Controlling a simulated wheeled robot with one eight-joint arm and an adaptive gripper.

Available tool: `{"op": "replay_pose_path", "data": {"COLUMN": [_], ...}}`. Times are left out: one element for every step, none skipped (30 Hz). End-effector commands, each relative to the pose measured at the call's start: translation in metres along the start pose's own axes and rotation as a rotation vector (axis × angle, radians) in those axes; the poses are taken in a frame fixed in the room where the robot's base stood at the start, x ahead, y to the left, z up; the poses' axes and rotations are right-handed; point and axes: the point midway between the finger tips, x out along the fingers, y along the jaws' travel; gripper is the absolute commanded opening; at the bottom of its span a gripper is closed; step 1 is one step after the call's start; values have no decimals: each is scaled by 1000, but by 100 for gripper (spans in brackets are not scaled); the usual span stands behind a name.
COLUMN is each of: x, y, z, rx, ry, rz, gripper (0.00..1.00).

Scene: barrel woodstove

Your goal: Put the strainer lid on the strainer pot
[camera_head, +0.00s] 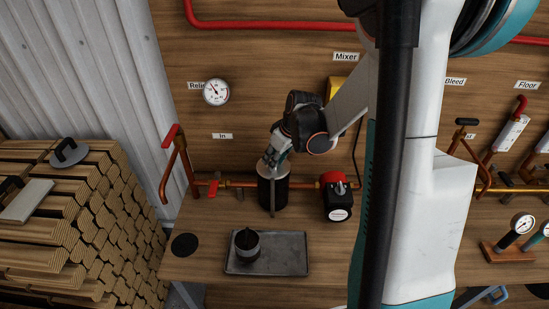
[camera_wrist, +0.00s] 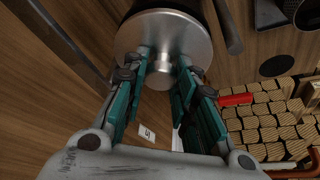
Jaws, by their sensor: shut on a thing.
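The strainer lid (camera_wrist: 150,28) is a round silver metal disc with a central knob, in the wrist view. My gripper (camera_wrist: 163,66) is shut on the lid's knob, a finger on either side. In the head view my gripper (camera_head: 276,156) points down over a dark cylindrical pot (camera_head: 265,195) with a long upright handle, which I take as the strainer pot. The silver lid (camera_head: 267,170) is at the pot's top, roughly level and lined up with it. I cannot tell whether it rests fully on the rim. My fingers hide part of the lid.
A black-and-red device (camera_head: 337,200) stands to the right. Stacked logs (camera_head: 95,220) are at left.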

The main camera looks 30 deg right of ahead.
Motion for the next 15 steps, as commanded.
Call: {"op": "replay_pose_path", "data": {"x": [1,2,2,3,4,5,5,6,7,7,8,9,9,10,10], "y": [0,0,0,0,0,0,0,0,0,0,0,0,0,0,0], "z": [0,0,1,1,2,2,2,2,3,3,3,4,4,4,4], "rx": [0,0,0,0,0,0,0,0,0,0,0,0,0,0,0], "ry": [0,0,0,0,0,0,0,0,0,0,0,0,0,0,0], "rz": [0,0,0,0,0,0,0,0,0,0,0,0,0,0,0], "gripper": [0,0,0,0,0,0,0,0,0,0,0,0,0,0,0]}}
